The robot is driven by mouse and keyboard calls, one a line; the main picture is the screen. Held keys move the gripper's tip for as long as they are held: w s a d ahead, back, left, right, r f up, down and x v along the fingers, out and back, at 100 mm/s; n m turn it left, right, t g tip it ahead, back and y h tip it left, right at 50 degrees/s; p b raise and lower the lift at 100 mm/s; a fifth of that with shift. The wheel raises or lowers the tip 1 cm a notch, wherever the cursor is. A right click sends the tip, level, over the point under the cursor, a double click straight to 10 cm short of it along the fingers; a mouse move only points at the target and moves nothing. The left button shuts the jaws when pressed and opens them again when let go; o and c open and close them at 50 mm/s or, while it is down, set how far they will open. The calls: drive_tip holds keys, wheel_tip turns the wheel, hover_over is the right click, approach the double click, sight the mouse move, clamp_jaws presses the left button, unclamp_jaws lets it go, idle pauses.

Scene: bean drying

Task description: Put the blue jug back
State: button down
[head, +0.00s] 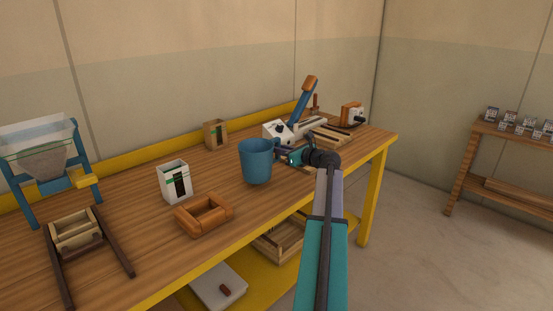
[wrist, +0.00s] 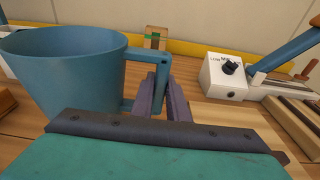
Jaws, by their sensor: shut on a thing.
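The blue jug (head: 256,163) is upright at the middle of the wooden bench, near its front edge, in the head view. In the wrist view the jug (wrist: 66,75) fills the left side, with its handle pointing right. My gripper (wrist: 162,98) is shut on the jug's handle; in the head view my gripper (head: 284,156) reaches the jug from the right. I cannot tell whether the jug's base touches the bench top.
A white box (head: 174,182) and a wooden frame (head: 204,215) stand left of the jug. A small wooden box (head: 216,134) is behind it. A white device with a blue lever (head: 278,132) stands to the right. A hopper on a blue stand (head: 45,160) is far left.

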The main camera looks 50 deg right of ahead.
sight(280, 157)
drive_tip(key=shift+f, duration=1.75)
drive_tip(key=c, duration=1.7)
unclamp_jaws()
drive_tip(key=s, duration=0.4)
drive_tip(key=s+r+b, duration=0.1)
drive_tip(key=s, duration=0.3)
drive_tip(key=s+r, duration=0.1)
drive_tip(key=s, duration=0.3)
drive_tip(key=shift+a, duration=0.4)
